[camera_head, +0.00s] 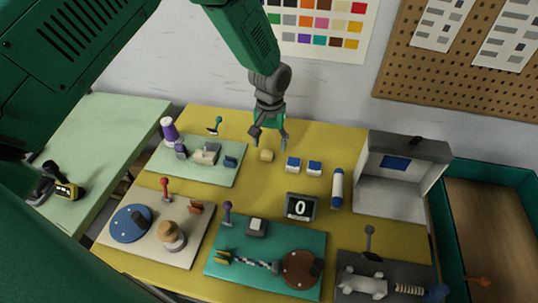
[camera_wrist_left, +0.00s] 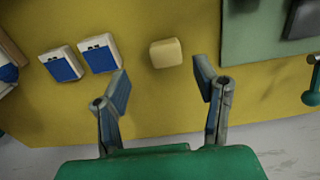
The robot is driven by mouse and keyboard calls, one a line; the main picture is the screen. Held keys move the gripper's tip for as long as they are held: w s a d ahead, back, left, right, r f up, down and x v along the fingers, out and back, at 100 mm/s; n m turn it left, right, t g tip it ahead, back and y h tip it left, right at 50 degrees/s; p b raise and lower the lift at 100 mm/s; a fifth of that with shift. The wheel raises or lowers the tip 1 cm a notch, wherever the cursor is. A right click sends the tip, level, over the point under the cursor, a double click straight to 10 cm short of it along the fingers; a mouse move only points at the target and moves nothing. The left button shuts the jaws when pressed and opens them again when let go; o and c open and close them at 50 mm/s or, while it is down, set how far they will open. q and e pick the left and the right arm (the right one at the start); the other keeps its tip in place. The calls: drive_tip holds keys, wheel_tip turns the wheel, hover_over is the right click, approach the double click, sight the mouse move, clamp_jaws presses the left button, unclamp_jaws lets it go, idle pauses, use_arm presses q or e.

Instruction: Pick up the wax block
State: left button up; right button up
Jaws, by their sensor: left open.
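The wax block is a small pale-yellow block (camera_head: 266,155) lying on the yellow table, behind and to the left of two blue-and-white boxes. It also shows in the left wrist view (camera_wrist_left: 166,53), ahead of the fingertips and between their lines. My left gripper (camera_head: 269,133) is open and empty, pointing down just above and behind the block; its two fingers also show in the left wrist view (camera_wrist_left: 162,90). The fingers do not touch the block. My right gripper is not in view.
Two blue-and-white boxes (camera_head: 293,165) (camera_head: 314,168) lie right of the block. A light green board (camera_head: 225,178) with fittings is at left. A display reading 0 (camera_head: 301,207), a white cylinder (camera_head: 337,188) and a grey open box (camera_head: 390,190) stand further right. Table around the block is clear.

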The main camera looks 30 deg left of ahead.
sight(268, 152)
use_arm(q)
drive_tip(key=f, duration=0.2)
drive_tip(key=a+f, duration=0.1)
drive_tip(key=f, duration=0.1)
drive_tip(key=shift+s+f, duration=0.15)
drive_tip(key=shift+f, duration=0.2)
drive_tip(key=shift+a+f, duration=0.1)
drive_tip(key=shift+f, duration=0.05)
drive_tip(key=shift+d, duration=0.25)
drive_tip(key=c, duration=1)
drive_tip(key=shift+o, duration=0.2)
drive_tip(key=shift+d, duration=0.15)
drive_tip(key=shift+r, duration=0.2)
